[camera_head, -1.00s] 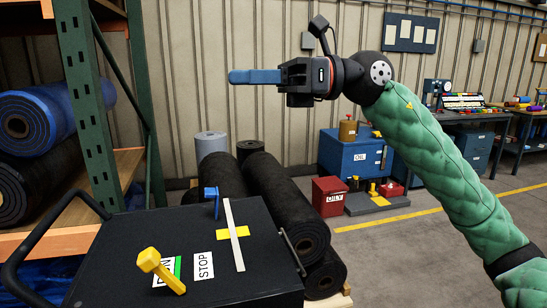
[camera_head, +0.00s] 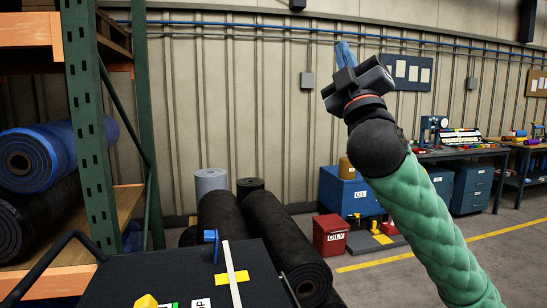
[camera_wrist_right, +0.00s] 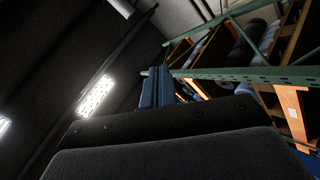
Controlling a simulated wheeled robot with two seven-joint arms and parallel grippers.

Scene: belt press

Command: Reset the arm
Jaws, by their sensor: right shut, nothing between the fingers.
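My right arm, in a green quilted sleeve, comes in from the right in the head view. Its gripper (camera_head: 345,54) points up in front of the wall, with the blue fingers shut and nothing between them. The blue fingers also show in the right wrist view (camera_wrist_right: 157,87), pointing toward the ceiling and racks. The right gripper is well above the black press table and touches nothing. My left gripper is not in view.
The black press table (camera_head: 180,272) has a yellow lever (camera_head: 146,301), a white strip (camera_head: 232,275) and a blue upright piece (camera_head: 211,238). Rubber rolls (camera_head: 285,240) lie behind it. A green-posted rack (camera_head: 90,130) stands left. A red bin (camera_head: 331,234) and blue cabinet (camera_head: 347,190) stand behind.

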